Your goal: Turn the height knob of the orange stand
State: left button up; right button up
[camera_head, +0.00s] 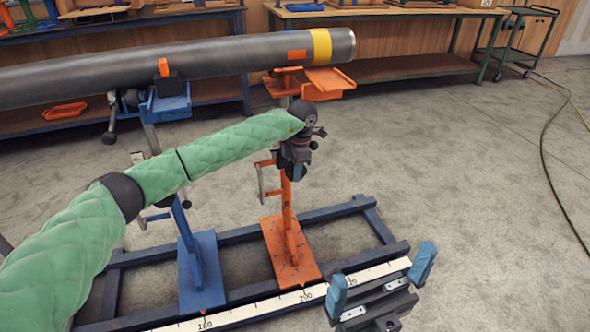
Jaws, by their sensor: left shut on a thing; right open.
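The orange stand (288,235) rises from an orange base plate on a dark blue floor frame. Its orange top (328,80) sits under the right end of a grey pipe (200,68) with a yellow band. My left gripper (296,172), at the end of the green-sleeved arm, is against the upper part of the orange post. It is shut on the height knob, which the gripper mostly hides. A small black ball end (314,145) shows beside it. My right gripper (380,281), with blue fingers, is open and empty at the lower right, above the scale strip.
A blue stand (200,265) with a blue cradle holds the pipe further left. A white scale strip (265,308) runs along the front of the frame (352,208). Workbenches (400,68) line the back wall.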

pick_arm(q)
jog(key=o, duration=1)
jog(key=shift+f, duration=0.1)
